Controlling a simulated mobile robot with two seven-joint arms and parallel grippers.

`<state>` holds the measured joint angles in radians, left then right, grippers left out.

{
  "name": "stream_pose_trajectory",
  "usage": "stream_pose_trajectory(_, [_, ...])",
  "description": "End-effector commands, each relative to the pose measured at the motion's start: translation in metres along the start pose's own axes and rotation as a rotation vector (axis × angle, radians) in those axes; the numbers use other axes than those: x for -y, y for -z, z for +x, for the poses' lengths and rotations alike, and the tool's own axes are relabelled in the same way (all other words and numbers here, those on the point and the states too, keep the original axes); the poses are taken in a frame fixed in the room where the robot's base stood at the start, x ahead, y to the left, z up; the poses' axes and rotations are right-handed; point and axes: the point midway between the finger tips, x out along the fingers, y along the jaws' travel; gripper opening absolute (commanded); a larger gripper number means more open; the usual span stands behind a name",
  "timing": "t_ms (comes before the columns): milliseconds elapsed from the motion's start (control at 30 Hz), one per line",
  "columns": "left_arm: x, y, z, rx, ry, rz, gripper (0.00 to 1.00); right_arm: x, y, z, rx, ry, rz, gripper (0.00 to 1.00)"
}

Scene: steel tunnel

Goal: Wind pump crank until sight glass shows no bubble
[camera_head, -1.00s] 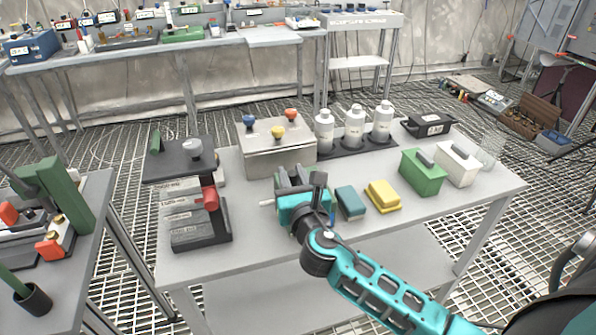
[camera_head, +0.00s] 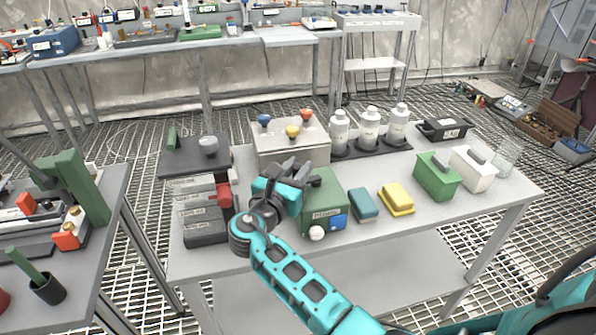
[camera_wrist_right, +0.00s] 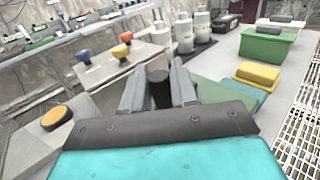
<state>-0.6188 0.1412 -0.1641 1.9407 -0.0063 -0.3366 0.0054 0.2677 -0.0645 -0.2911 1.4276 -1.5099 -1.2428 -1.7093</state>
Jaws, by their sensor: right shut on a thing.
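The green pump box (camera_head: 325,190) stands on the grey table, with a label on its front. A blue panel (camera_head: 338,222), perhaps the sight glass, is on its front at the right; I cannot make out a bubble. A white round knob (camera_head: 317,233) sits at its lower front. My right gripper (camera_head: 292,170) is at the box's upper left. In the right wrist view, the gripper (camera_wrist_right: 158,90) is shut on a dark upright grip (camera_wrist_right: 159,88), which looks like the crank handle. The crank arm is hidden. My left gripper is not in view.
A metal box with coloured knobs (camera_head: 290,148) stands behind the gripper. Stacked dark blocks (camera_head: 205,225) are on the left. A teal block (camera_head: 363,205), a yellow block (camera_head: 396,198) and a green box (camera_head: 436,178) are on the right. White bottles (camera_head: 368,130) stand behind.

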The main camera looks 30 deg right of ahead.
Motion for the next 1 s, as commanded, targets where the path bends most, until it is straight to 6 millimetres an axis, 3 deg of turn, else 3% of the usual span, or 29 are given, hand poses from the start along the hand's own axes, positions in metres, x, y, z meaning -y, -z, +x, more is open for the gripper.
stream_pose_trajectory(467, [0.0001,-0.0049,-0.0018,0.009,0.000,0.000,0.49,-0.0004,0.0000,0.0012,0.000,0.014,0.000,0.00])
stream_pose_trajectory(500, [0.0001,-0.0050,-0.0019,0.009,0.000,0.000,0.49,-0.0004,0.0001,0.0012,0.000,0.014,0.000,0.29])
stream_pose_trajectory(667, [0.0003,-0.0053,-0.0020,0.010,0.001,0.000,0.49,-0.0003,0.0001,0.0011,0.000,0.014,0.000,0.45])
stream_pose_trajectory(1000, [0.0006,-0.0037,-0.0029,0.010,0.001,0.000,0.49,-0.0004,-0.0052,0.0009,0.000,0.014,0.002,0.46])
